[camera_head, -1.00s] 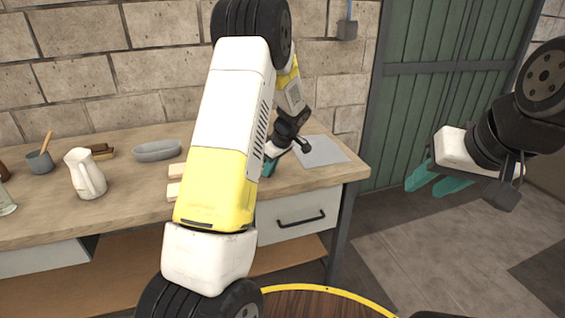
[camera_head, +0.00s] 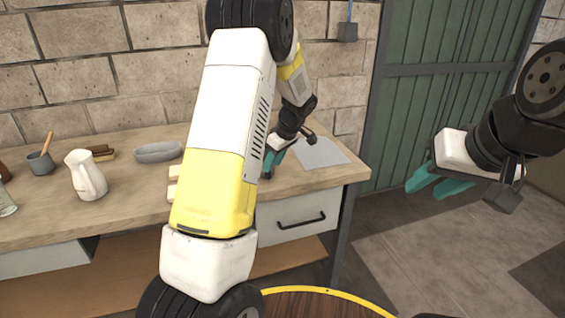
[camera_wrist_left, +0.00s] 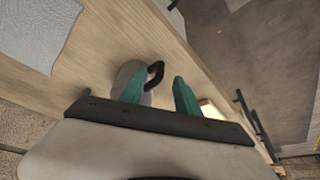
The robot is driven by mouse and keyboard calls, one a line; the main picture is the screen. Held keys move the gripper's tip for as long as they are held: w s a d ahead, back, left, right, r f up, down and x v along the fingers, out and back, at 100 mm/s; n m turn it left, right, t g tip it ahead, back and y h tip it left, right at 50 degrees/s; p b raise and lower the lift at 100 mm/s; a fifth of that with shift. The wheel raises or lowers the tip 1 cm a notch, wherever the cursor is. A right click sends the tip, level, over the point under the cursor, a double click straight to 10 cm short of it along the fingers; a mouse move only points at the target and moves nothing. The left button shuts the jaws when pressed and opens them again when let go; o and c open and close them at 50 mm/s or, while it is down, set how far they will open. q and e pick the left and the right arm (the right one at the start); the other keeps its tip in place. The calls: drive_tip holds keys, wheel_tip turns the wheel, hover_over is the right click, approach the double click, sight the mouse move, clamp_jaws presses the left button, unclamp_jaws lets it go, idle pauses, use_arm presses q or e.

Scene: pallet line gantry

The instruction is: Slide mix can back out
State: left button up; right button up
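A pale grey can (camera_wrist_left: 126,76) with a dark curved handle stands on the wooden bench in the left wrist view. I take it for the mix can. My left gripper (camera_wrist_left: 158,90) has its two teal fingers apart. The left finger overlaps the can in the picture, and the handle shows between the fingertips. I cannot tell whether they touch it. In the head view my left gripper (camera_head: 270,163) is low over the bench's right part, and my own arm hides much of that area. My right gripper (camera_head: 430,183) is open and empty, off the bench to the right.
A grey sheet (camera_head: 320,153) lies at the bench's right end. Pale blocks (camera_head: 173,190) sit beside my arm. A drawer (camera_head: 297,218) is below the bench top.

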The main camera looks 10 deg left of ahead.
use_arm(q)
drive_tip(key=shift+v, duration=1.85)
drive_tip(key=shift+r, duration=0.1)
